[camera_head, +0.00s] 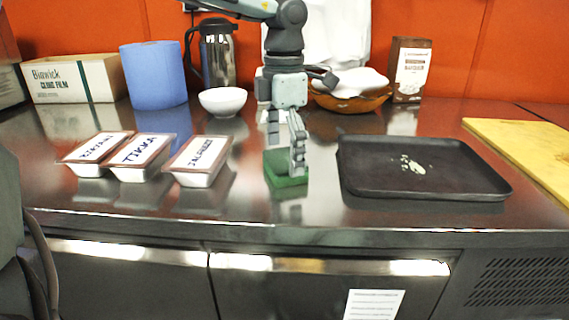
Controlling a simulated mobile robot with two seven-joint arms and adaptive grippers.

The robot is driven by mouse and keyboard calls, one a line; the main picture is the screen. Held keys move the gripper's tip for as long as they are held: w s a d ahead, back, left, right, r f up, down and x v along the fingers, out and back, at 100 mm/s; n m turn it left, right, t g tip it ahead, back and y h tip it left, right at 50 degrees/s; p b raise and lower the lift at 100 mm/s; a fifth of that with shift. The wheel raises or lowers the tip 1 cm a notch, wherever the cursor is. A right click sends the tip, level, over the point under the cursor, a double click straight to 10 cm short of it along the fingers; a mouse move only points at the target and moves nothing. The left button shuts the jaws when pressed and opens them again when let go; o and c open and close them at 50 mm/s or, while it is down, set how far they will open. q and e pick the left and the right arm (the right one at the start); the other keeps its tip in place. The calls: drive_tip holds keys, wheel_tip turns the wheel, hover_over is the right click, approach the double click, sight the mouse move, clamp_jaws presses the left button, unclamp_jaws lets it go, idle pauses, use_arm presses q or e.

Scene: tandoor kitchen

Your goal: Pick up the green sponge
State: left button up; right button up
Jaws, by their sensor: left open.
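The green sponge (285,180) lies on the steel counter between the labelled food containers and the black tray. My left gripper (286,160) points down right over the sponge, with its fingers apart and partly covering it. I cannot tell whether the fingertips touch the sponge. My right gripper is not in view.
Three lidded containers (142,151) stand left of the sponge, and a black tray (420,189) lies close on its right. Behind are a white bowl (222,101), a blue roll (153,76), a steel jug (217,57) and a wooden bowl (350,102). A yellow board (530,148) lies far right.

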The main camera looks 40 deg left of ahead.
use_arm(q)
drive_tip(key=shift+f, duration=0.35)
drive_tip(key=shift+c, duration=0.5)
drive_tip(key=c, duration=0.6)
